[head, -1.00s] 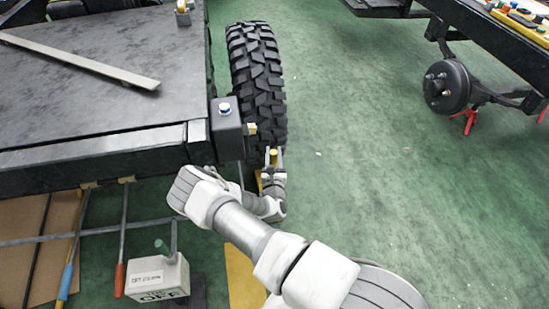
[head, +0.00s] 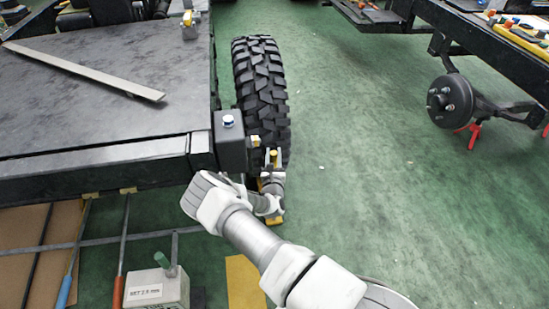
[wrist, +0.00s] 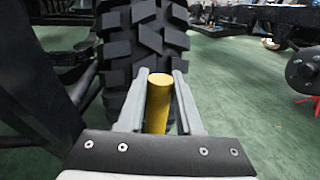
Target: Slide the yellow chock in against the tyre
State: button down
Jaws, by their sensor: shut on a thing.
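The tyre (head: 261,85) is black with chunky tread and stands upright beside the dark flat bed; its tread also fills the upper middle of the wrist view (wrist: 145,40). My gripper (wrist: 158,88) is shut on the chock's upright yellow round post (wrist: 157,105), one grey finger on each side. In the head view my gripper (head: 273,160) is low at the tyre's near side. A little of the yellow chock (head: 275,219) shows at floor level below it; my wrist hides most of its body. I cannot tell whether the chock touches the tyre.
A dark box with a blue cap (head: 229,140) sits on the bed's corner, close left of my gripper. A grey block (head: 157,290) and long-handled tools lie at lower left. A yellow floor strip (head: 243,283) lies nearer me. The green floor (head: 370,200) right is clear.

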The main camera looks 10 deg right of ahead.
jog(key=shift+w, duration=2.55)
jog(key=shift+c, duration=2.4)
grip_release()
jog(key=shift+s, duration=0.1)
jog(key=s+a+p, duration=0.3)
jog(key=s+p, duration=0.3)
jog(key=s, duration=1.1)
jog(key=shift+a, duration=0.15)
